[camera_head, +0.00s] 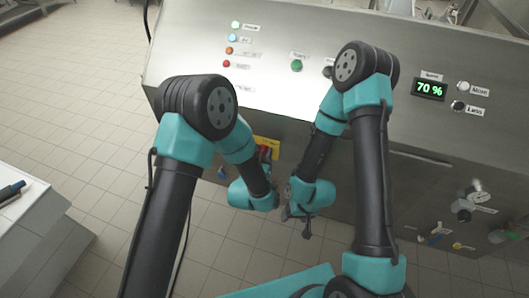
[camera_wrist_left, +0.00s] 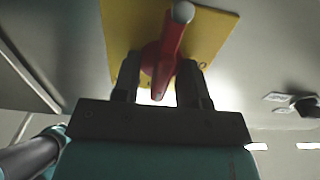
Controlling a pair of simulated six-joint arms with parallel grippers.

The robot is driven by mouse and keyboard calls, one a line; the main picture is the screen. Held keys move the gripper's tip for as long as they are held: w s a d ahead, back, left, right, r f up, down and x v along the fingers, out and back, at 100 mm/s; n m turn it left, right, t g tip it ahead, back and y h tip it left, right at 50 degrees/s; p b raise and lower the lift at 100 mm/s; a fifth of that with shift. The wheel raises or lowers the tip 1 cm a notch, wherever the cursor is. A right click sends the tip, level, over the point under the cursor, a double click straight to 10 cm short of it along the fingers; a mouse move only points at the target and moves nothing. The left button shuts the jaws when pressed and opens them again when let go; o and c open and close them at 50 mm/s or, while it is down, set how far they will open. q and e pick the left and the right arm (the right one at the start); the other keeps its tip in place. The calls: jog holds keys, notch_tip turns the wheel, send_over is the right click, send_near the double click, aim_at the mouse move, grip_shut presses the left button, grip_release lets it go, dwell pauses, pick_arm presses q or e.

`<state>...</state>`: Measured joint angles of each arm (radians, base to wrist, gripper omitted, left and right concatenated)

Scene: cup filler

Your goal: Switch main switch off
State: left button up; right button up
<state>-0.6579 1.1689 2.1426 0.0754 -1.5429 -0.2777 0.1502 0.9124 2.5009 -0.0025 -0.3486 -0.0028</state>
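The main switch (camera_wrist_left: 164,55) is a red handle with a pale round end on a yellow plate (camera_wrist_left: 213,33). In the head view the red switch (camera_head: 264,152) and its yellow plate show on the machine's front, partly behind my left forearm. My left gripper (camera_wrist_left: 158,84) is open in the left wrist view, with one dark finger on each side of the red handle. I cannot tell whether the fingers touch it. In the head view my left fingers are mostly hidden. My right gripper (camera_head: 297,238) hangs open and empty, low in front of the machine.
The sloped panel carries several coloured buttons (camera_head: 229,50), a green button (camera_head: 296,65) and a 70 % display (camera_head: 429,89). Metal valves (camera_head: 466,205) stick out at the lower right. A white table (camera_head: 45,235) stands at left. The tiled floor is clear.

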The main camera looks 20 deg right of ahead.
pick_arm(q)
grip_shut()
dwell(0.3)
